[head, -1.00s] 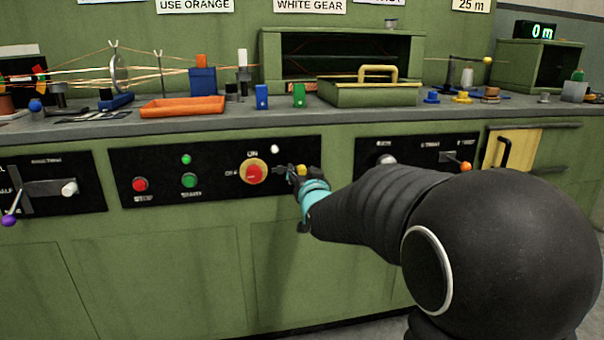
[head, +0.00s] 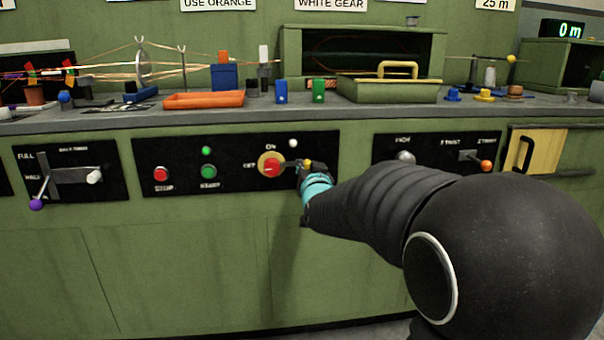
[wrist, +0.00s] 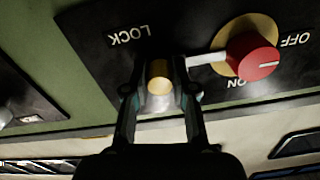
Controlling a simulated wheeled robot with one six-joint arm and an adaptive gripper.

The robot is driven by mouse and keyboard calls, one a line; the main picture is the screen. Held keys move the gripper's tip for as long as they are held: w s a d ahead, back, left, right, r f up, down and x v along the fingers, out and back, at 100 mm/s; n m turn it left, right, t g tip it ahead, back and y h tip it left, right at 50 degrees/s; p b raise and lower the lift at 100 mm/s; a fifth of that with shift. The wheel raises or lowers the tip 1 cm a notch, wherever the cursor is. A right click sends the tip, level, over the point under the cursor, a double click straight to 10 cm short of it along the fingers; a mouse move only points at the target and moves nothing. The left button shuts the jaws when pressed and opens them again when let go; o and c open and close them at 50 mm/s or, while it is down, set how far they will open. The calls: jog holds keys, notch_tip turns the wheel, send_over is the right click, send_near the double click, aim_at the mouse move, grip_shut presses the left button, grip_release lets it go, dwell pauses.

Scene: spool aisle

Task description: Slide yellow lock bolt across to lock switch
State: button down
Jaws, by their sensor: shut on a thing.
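The yellow lock bolt (wrist: 159,77) shows its round knob end between my fingers in the wrist view. It is a small yellow spot in the head view (head: 308,163). My gripper (wrist: 160,72) is shut on it, one finger on each side. A pale bar (wrist: 207,58) runs from beside the bolt to the switch and seems to reach its red knob. The red rotary switch (wrist: 252,56) sits on a yellow disc marked ON and OFF. In the head view the switch (head: 271,166) is just left of my gripper (head: 304,166). My fingers partly hide the bolt's slot.
The black panel (head: 235,185) also carries a red stop button (head: 161,174) and a green button (head: 208,172). A LOCK label (wrist: 128,36) lies beside the bolt in the wrist view. Panels with levers flank it; the worktop above is crowded.

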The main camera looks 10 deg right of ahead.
jog(key=shift+a, duration=0.2)
jog(key=c, duration=0.9)
grip_release()
jog(key=shift+a, duration=0.2)
jog(key=shift+c, duration=0.2)
jog(key=shift+d, duration=0.15)
jog(key=s, duration=1.2)
jog(key=shift+a, duration=0.45)
